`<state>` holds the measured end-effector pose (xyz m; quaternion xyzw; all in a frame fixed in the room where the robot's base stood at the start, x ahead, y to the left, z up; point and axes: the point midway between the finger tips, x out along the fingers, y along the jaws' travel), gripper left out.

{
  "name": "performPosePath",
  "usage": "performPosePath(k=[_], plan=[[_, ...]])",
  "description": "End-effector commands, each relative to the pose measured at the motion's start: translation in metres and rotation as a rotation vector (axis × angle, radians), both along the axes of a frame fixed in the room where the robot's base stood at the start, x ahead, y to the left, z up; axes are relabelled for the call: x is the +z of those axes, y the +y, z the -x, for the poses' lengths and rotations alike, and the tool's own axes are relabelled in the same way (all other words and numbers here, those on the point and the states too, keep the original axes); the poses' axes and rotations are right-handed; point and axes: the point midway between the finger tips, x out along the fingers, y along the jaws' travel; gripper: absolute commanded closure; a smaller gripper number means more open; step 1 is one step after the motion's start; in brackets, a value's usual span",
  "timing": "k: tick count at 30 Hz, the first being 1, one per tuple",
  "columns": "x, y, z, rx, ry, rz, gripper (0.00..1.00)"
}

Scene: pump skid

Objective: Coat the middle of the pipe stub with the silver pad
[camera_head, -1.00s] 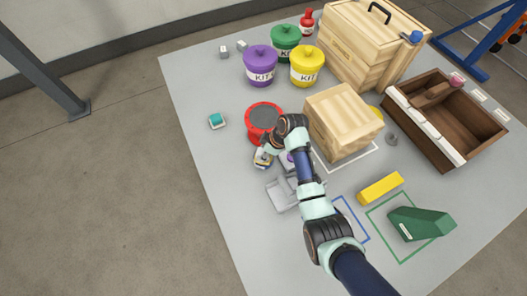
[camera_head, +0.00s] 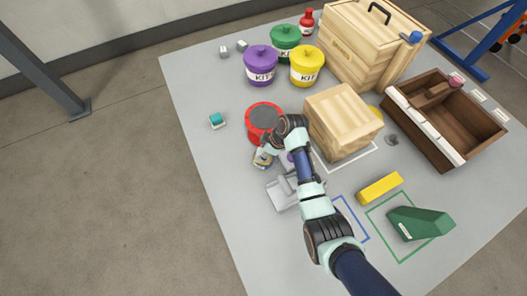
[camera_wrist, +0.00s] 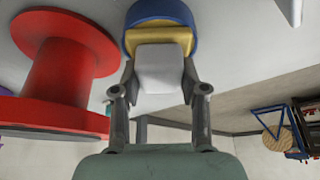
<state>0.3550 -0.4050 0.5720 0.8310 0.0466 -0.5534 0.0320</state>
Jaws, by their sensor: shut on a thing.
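My gripper (camera_wrist: 160,100) is shut on a small block with a pale silver-white face, taken as the silver pad (camera_wrist: 160,68). A yellow band and a blue rounded part sit at the pad's far end in the wrist view; I cannot tell whether they belong to it. In the head view my gripper (camera_head: 264,153) is low over the table, just in front of the red spool. A grey fixture (camera_head: 281,196) stands close by, partly hidden by my arm. I cannot clearly make out the pipe stub or any contact with it.
The red spool (camera_head: 264,117) is close beside my gripper; it also shows in the wrist view (camera_wrist: 58,68). A wooden block (camera_head: 342,120) stands to the right. Purple (camera_head: 260,66) and yellow (camera_head: 307,66) pots are behind. The table's left side is mostly clear.

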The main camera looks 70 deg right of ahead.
Motion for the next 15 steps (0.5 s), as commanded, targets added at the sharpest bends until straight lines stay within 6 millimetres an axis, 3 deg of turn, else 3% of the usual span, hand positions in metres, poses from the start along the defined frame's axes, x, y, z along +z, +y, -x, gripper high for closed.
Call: performPosePath(k=[5,15], plan=[[0.004,0.001,0.001,-0.001,0.004,-0.003,0.85],[0.038,0.001,0.001,0.000,0.002,-0.002,0.85]])
